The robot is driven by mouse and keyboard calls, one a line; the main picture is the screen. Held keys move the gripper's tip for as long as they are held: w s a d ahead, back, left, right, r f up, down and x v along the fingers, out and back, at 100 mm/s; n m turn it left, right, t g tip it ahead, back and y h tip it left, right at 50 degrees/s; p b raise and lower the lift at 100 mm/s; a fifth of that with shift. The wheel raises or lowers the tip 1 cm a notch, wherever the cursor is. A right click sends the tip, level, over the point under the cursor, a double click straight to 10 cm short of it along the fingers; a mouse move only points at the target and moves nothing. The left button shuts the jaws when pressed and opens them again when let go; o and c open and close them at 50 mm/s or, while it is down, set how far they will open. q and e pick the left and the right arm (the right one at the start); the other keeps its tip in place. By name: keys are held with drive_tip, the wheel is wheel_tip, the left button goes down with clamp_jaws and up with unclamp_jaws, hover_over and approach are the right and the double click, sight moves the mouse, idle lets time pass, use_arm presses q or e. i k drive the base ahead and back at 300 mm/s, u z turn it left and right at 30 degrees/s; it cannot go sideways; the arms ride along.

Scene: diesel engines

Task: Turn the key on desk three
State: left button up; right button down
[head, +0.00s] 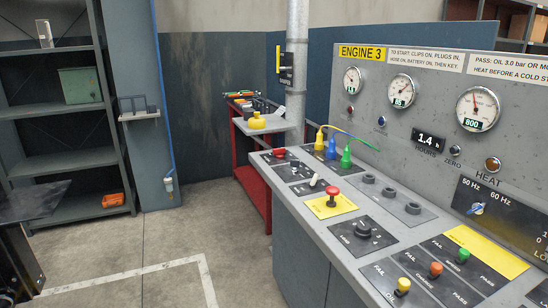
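The grey desk marked ENGINE 3 (360,52) runs from the middle to the right edge. Its sloping top holds a black rotary switch (363,229) on a dark plate, a red mushroom button (332,196) on a yellow plate, and a small pale-tipped control (315,182) behind it. A blue selector (478,208) sits under the 50 Hz 60 Hz lettering. I cannot tell for certain which control is the key. The desk's round gauges show digital readouts; one reads 800 (477,109). Neither gripper is in view.
Yellow, blue and green plugs (346,152) with cords stand at the desk's far end. A red cart (255,190) is behind it. Metal shelves (70,165) stand at left. A dark flat-topped object (30,200) fills the lower left. The floor (130,240) between is clear.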

sight(295, 163)
drive_tip(key=u, duration=1.2)
drive_tip(key=i, duration=2.4)
drive_tip(key=z, duration=1.8)
